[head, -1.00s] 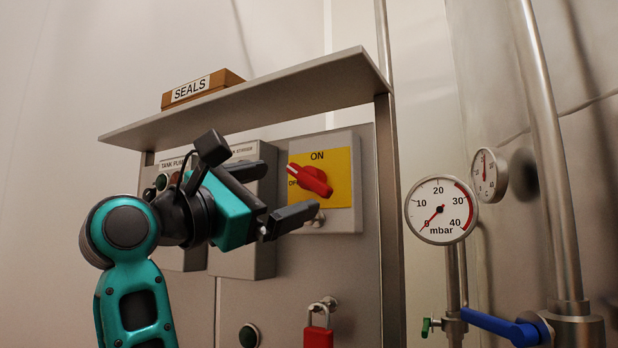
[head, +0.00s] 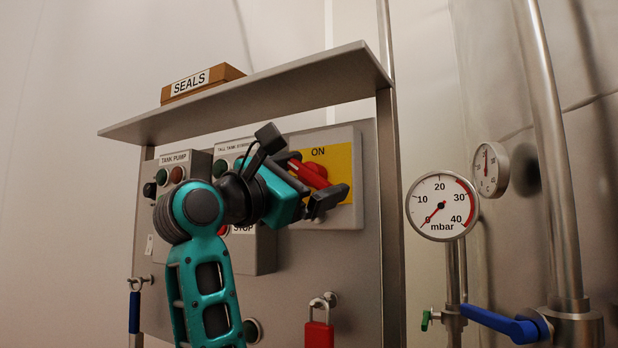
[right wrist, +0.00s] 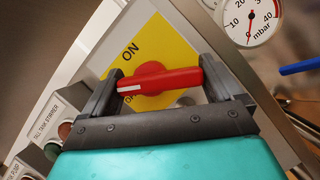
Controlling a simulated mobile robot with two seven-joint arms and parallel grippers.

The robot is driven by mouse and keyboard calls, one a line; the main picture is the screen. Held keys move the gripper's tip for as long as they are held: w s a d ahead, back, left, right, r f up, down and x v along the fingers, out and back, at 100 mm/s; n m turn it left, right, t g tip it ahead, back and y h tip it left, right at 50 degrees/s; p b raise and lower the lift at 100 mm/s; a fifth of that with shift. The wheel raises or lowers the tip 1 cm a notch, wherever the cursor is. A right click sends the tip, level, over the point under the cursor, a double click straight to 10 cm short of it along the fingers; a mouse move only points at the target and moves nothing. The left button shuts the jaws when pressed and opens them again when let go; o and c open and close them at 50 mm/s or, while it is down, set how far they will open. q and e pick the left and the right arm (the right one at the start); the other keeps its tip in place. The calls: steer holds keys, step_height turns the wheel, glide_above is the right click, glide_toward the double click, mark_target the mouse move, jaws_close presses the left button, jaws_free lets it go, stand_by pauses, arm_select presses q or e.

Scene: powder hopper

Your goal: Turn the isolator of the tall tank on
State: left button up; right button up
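The isolator is a red rotary handle (head: 312,174) on a yellow plate (head: 341,160) marked ON at its top, on a grey box. The handle lies slanted, its white-marked end toward the upper left in the head view. My right gripper (head: 318,178) is at the handle and partly covers it and the plate. In the right wrist view the red handle (right wrist: 165,80) lies lengthwise between the two spread fingers (right wrist: 162,84), one near each end. I cannot tell whether they touch it. My left gripper is out of view.
A shelf with a SEALS box (head: 203,83) overhangs the panel. Push-button boxes (head: 173,165) labelled tank pump and tall tank stirrer are left of the isolator. A red padlock (head: 319,334) hangs below. A mbar gauge (head: 441,206) and a blue-handled valve (head: 500,323) are at right.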

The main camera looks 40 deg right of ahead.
steer(key=shift+c, duration=1.4)
